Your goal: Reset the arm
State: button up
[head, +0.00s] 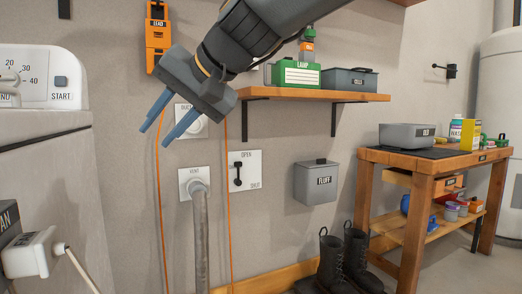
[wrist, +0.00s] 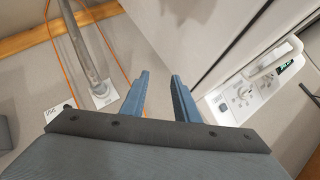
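My gripper (head: 168,122) is raised at the upper left of the head view, with its two blue fingers pointing down and to the left. In the wrist view the fingers (wrist: 158,85) stand apart with nothing between them, so it is open and empty.
A washer-like machine (head: 40,120) stands at the left. A wall shelf (head: 330,95) holds a green LAMP box (head: 296,75) and a grey box (head: 350,80). A lever plate (head: 244,169), a FLUFF box (head: 315,182) and a hose (head: 200,240) are below. A workbench (head: 430,165) stands right.

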jog(key=s+d+f+n+g+h+p, duration=0.2)
jog(key=s+d+f+h, duration=0.1)
jog(key=s+d+f, duration=0.45)
jog(key=s+d+f+n+g+h+p, duration=0.15)
jog(key=s+d+f, duration=0.25)
jog(key=s+f, duration=0.55)
jog(key=s+d+f+n+g+h+p, duration=0.1)
jog(key=s+d+f+g+h+p, duration=0.15)
jog(key=s+d+f, duration=0.6)
jog(key=w+d+r+m+p, duration=0.1)
jog(key=d+r+p, duration=0.5)
jog(key=p, duration=0.6)
jog(key=d+r+m+h+p, duration=0.1)
jog(key=d+r+m+p, duration=0.2)
jog(key=r+p, duration=0.8)
jog(key=w+d+r+m+h+p, duration=0.1)
jog(key=d+r+m+p, duration=0.1)
jog(key=d+r+p, duration=0.6)
jog(key=r+p, duration=0.1)
jog(key=p, duration=0.4)
jog(key=shift+w+d+t, duration=0.3)
jog(key=shift+d, duration=0.05)
